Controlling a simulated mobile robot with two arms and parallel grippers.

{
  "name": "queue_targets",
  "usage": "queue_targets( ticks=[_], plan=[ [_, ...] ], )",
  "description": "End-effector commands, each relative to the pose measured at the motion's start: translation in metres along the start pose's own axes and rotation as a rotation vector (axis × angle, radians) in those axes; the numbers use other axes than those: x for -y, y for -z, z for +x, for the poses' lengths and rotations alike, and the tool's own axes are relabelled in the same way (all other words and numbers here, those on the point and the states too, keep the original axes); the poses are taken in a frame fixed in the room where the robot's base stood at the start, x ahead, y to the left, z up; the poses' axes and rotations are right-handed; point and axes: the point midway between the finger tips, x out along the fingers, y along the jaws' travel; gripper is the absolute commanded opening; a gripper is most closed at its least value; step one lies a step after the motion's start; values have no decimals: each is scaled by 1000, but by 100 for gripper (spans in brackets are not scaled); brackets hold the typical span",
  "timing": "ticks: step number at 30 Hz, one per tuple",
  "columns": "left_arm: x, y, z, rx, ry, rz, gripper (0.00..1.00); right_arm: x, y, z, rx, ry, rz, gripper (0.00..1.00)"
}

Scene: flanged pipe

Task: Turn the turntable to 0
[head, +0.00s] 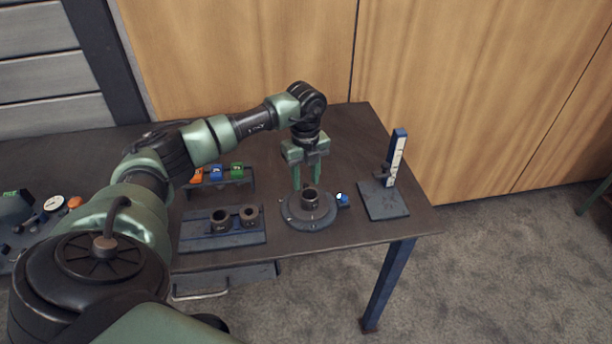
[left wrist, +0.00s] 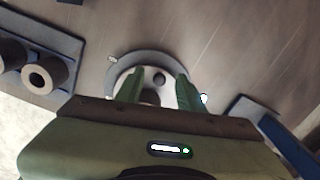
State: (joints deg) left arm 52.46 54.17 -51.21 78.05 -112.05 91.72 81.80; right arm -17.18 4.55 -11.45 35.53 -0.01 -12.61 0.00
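The turntable (head: 322,218) is a round dark grey disc on the table, with a short upright pipe piece (head: 310,199) at its middle. A small blue part with a white mark (head: 343,199) sits at its right edge. My left gripper (head: 309,181) points down just above the back of the disc, with its green fingers apart. In the left wrist view the disc (left wrist: 122,69) lies beyond the spread fingers (left wrist: 156,82), which partly hide it and the pipe piece. I cannot tell whether a finger touches the disc. No angle number is readable. My right gripper is not in view.
A tray (head: 205,243) with two dark rings stands left of the turntable. Behind it is a rack (head: 235,184) with orange, blue and green blocks. A blue upright scale (head: 396,158) on a flat base stands at the right. A gauge (head: 54,203) is far left.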

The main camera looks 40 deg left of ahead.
Motion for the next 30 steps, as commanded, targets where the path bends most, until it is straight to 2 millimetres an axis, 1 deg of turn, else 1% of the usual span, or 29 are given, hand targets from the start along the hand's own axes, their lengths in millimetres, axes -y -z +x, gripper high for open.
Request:
queue_targets(
  ticks=[8, 11, 18, 21, 25, 30],
  plan=[
    [0, 1, 0, -3, -3, 3, 38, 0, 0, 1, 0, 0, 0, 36],
    [0, 1, -10, -1, -1, 3, 38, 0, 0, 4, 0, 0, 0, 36],
    [0, 0, -50, 0, 1, 2, 38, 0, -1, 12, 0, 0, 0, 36],
    [0, 0, -64, -1, 1, 1, 38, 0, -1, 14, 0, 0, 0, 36],
    [0, 0, -74, -2, -1, 1, 38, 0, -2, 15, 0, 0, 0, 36],
    [-1, 0, -77, -2, -2, 1, 38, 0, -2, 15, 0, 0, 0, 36]
  ],
)
